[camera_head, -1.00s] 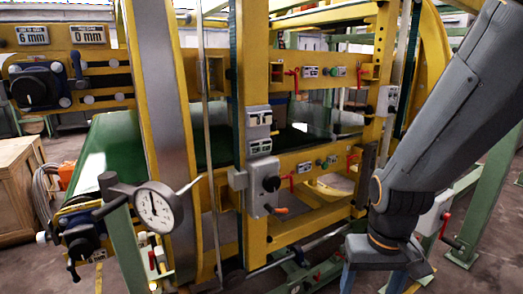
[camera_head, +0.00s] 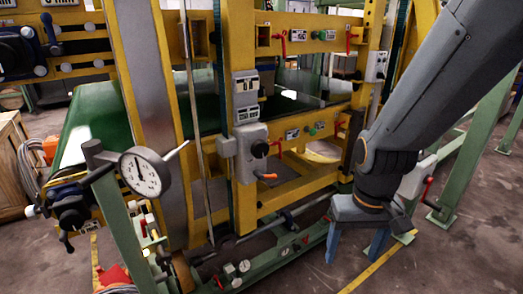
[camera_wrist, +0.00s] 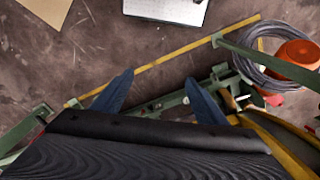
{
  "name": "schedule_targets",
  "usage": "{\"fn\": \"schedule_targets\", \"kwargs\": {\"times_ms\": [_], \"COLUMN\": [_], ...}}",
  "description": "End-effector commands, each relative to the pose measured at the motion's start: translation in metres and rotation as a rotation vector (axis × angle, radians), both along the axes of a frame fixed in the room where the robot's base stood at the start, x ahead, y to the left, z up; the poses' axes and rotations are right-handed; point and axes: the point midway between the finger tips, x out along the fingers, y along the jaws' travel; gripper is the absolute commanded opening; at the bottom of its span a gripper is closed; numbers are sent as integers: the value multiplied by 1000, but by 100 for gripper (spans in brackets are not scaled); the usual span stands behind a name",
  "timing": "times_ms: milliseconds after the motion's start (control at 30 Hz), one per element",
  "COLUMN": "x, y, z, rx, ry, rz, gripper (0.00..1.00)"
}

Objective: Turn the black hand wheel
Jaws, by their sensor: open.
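Several black round controls show in the head view, and I cannot tell for sure which one is the hand wheel. One black wheel (camera_head: 15,54) is on the yellow frame at the far left, partly cut off. A small black knob (camera_head: 260,149) is on a grey box at the centre. My gripper (camera_head: 357,243) hangs at the right, apart from all of these, blue fingers downward and open. In the wrist view my gripper (camera_wrist: 160,78) is empty above the floor.
A white dial gauge (camera_head: 145,172) on a green post stands in front at the left. A wooden crate (camera_head: 12,165) is at the left edge. A green rail (camera_head: 270,258) runs low before the machine. Open floor with a yellow line (camera_head: 380,263) lies at the right.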

Motion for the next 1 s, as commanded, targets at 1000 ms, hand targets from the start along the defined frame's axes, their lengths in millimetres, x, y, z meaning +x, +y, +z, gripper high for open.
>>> {"fn": "schedule_targets", "kwargs": {"times_ms": [1000], "x": [210], "y": [36], "z": [-1], "rx": [8], "ry": [-697], "rz": [304], "gripper": [67]}}
